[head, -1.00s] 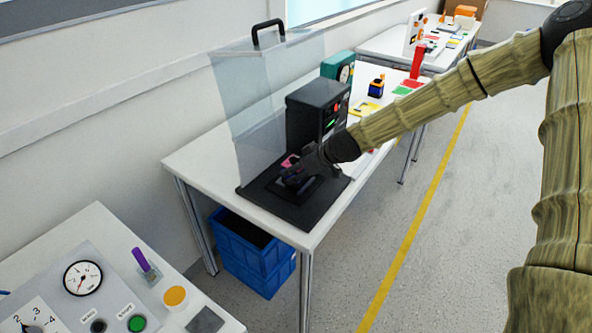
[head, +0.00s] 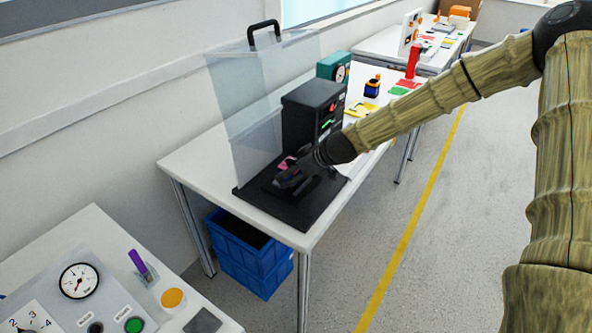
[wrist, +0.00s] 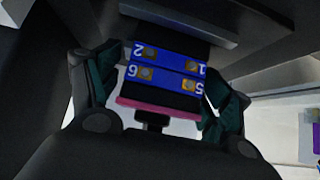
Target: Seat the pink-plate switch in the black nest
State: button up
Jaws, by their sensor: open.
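The switch shows in the wrist view, with a black body, blue numbered terminal strips (wrist: 165,62), a pink plate (wrist: 157,108) and a short dark shaft below the plate. My gripper (wrist: 158,95) is open, with one finger on each side of the switch. A gap shows beside the left finger; contact at the right finger is unclear. In the head view my gripper (head: 287,178) is low over the black base (head: 305,213), and a bit of pink plate (head: 287,162) shows beside it. The nest is not clearly visible, so I cannot tell how the switch sits in it.
A clear guard (head: 245,110) with a black handle stands on the left of the base. A black box with a green display (head: 310,112) stands behind it. A blue crate (head: 245,255) is under the table. The table's front left corner is bare.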

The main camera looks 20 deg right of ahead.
jog(key=shift+r, duration=0.15)
jog(key=b+v, duration=0.1)
jog(key=v, duration=1.1)
jog(key=shift+s, duration=0.1)
dwell(0.6)
